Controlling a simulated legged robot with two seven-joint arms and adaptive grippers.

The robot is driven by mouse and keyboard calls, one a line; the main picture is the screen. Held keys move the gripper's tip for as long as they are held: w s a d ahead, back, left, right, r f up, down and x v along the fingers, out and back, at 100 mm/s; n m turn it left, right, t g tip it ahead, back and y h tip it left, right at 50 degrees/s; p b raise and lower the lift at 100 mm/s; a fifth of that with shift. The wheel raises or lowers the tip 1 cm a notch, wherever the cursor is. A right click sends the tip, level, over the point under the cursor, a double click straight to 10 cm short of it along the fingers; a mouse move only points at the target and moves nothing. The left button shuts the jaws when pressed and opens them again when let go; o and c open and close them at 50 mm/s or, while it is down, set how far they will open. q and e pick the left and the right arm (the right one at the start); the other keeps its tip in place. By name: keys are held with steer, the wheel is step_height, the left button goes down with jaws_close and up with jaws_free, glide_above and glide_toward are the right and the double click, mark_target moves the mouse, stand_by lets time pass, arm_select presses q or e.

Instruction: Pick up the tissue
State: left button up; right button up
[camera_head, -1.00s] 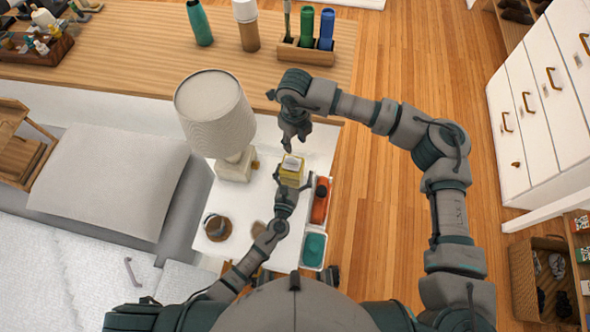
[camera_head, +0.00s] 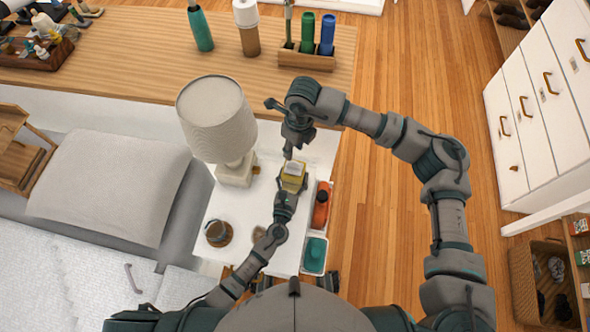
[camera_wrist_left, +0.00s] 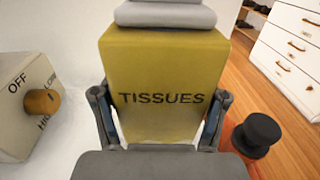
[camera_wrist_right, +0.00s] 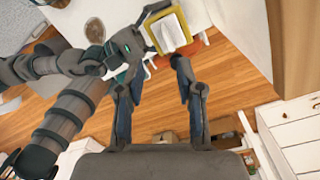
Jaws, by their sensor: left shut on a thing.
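The yellow tissue box (camera_head: 293,184), labelled TISSUES, is on or just above the white bedside table (camera_head: 270,258); I cannot tell which. A pale tissue (camera_head: 292,168) shows at its top, and its folds also show in the left wrist view (camera_wrist_left: 165,14). My left gripper (camera_head: 285,194) is shut on the box, with one finger on each side in the left wrist view (camera_wrist_left: 160,97). My right gripper (camera_head: 291,149) is above and behind the tissue, pointing down. Its fingers are apart and empty in the right wrist view (camera_wrist_right: 157,66), with the tissue (camera_wrist_right: 171,31) beyond them.
A lamp (camera_head: 216,118) stands left of the box. A brown round item (camera_head: 218,232) is at the table's left front. An orange item (camera_head: 320,208) and a green container (camera_head: 314,254) are in side trays at the right. A wooden counter (camera_head: 130,48) runs behind.

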steer(key=n+y, duration=0.1)
steer(key=n, duration=0.1)
steer(key=n+t+y, duration=0.1)
steer(key=n+y, duration=0.1)
steer(key=n, duration=0.1)
glide_toward(295, 167)
steer(key=f, duration=0.1)
steer(key=w+a+f, duration=0.1)
steer(key=shift+w+a+f, duration=0.1)
steer(key=shift+w+f, duration=0.15)
steer(key=shift+f, duration=0.1)
steer(key=shift+a+f, duration=0.25)
steer(key=x, duration=0.4)
steer(key=shift+s+a+f, duration=0.2)
steer(key=shift+s, duration=0.1)
steer(key=shift+d+f, duration=0.1)
steer(key=shift+f, duration=0.1)
jaws_close()
